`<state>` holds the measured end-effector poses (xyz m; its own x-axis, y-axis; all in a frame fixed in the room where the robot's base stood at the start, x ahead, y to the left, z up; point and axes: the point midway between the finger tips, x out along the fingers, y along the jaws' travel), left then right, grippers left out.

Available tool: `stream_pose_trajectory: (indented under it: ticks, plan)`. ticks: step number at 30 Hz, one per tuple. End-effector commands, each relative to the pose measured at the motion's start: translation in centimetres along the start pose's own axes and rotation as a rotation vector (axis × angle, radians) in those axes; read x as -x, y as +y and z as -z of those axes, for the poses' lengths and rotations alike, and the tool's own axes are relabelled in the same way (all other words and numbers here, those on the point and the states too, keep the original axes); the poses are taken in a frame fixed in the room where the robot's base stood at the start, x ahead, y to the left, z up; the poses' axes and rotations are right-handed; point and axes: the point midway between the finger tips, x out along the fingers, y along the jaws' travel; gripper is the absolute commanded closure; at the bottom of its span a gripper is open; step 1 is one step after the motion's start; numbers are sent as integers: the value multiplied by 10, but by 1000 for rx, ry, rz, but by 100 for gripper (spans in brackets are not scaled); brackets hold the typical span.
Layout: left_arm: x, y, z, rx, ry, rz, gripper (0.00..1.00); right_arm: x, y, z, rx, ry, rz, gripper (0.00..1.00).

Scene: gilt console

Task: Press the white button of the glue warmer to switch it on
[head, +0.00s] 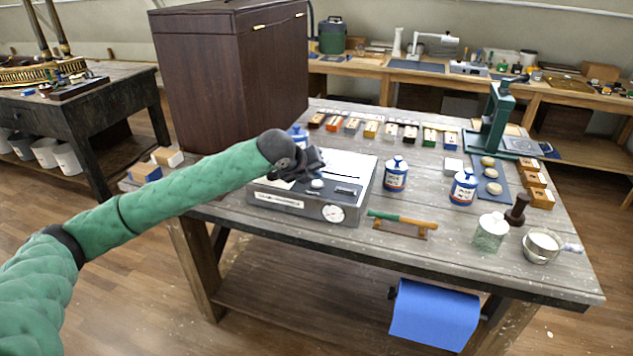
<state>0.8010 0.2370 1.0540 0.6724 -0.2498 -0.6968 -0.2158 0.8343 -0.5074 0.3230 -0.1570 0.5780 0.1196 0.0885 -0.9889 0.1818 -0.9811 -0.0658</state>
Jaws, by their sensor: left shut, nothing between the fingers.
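The glue warmer (283,210) is a low box with a pale top, a grey front and a round dial, standing near the front left edge of the workbench. A small white button (317,184) sits on its top towards the front. My left gripper (314,173) is shut and empty, with its dark fingertips over the top of the warmer, just behind and above the white button. I cannot tell whether the fingertips touch the button. The gripper hides part of the warmer's top. My right gripper is not in view.
Blue and white tins (396,174) stand right of the warmer. A brush with a green and orange handle (400,219) rests in front of them. A large dark wooden cabinet (228,75) rises behind my left arm. A green press (494,120) stands at the bench's far right.

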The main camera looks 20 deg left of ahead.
Motion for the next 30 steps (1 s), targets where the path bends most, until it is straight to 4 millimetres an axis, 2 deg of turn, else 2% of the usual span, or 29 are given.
stream_pose_trajectory:
  ticks: [30]
  plan:
    - [-5, 4, 4, 0, 1, 0, 100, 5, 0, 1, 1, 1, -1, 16]
